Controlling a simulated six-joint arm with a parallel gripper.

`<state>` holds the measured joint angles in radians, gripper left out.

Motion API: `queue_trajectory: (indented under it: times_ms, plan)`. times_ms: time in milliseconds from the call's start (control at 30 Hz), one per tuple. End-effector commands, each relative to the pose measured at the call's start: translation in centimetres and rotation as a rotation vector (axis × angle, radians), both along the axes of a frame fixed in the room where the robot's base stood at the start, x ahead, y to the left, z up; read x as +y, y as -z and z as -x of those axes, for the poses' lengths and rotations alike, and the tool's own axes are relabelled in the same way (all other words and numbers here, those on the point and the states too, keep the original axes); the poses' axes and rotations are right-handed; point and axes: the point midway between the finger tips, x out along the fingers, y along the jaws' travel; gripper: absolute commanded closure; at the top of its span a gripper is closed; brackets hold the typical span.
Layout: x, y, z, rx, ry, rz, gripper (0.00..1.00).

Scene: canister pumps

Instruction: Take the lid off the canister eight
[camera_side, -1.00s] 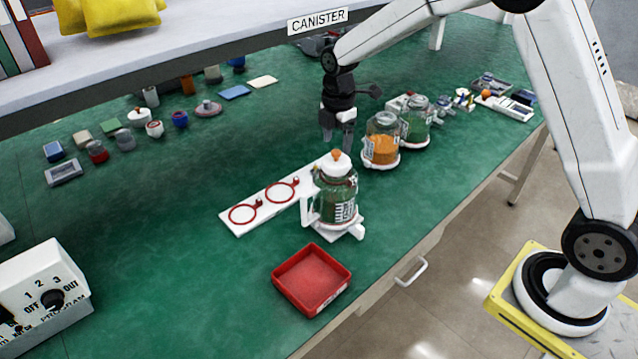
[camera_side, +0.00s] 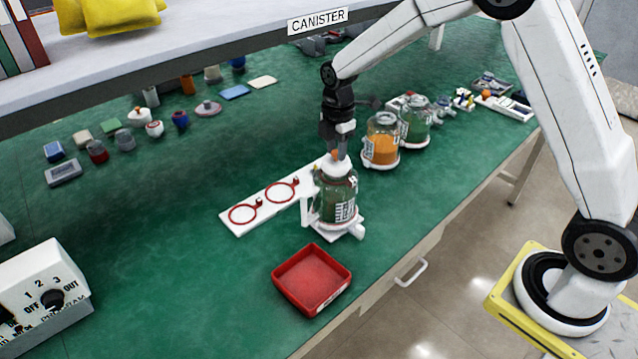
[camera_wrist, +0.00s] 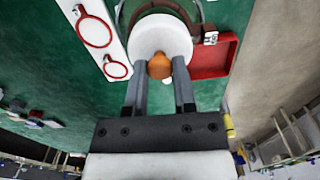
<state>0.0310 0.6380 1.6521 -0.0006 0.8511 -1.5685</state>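The canister (camera_side: 336,203) is a clear jar with green contents and a printed label, upright in a white holder. Its white lid (camera_side: 325,174) is on top, with an orange knob, which shows in the wrist view (camera_wrist: 160,67). The white lid fills the area around it there (camera_wrist: 160,38). My gripper (camera_side: 335,152) points down just above the lid. In the wrist view its two fingers (camera_wrist: 159,72) stand apart on either side of the knob, with a visible gap. I cannot read the number eight on the canister.
A red tray (camera_side: 312,309) lies in front of the canister. A white board with two red rings (camera_side: 268,204) is at its left. A jar with orange contents (camera_side: 381,148) and another green jar (camera_side: 415,128) stand behind right.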

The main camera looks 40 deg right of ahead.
Motion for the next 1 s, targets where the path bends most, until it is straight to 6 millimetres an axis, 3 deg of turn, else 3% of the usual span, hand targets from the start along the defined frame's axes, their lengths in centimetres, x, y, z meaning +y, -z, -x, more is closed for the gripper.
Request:
queue_trajectory:
  times_ms: [533,800,1000]
  plan:
    - [0.0,-0.6,0.0,-0.001,0.0,0.0,1.0]
    - [0.0,-3.4,0.0,-0.004,0.0,0.0,1.0]
    - [0.1,-5.3,1.8,-0.003,0.0,0.0,1.0]
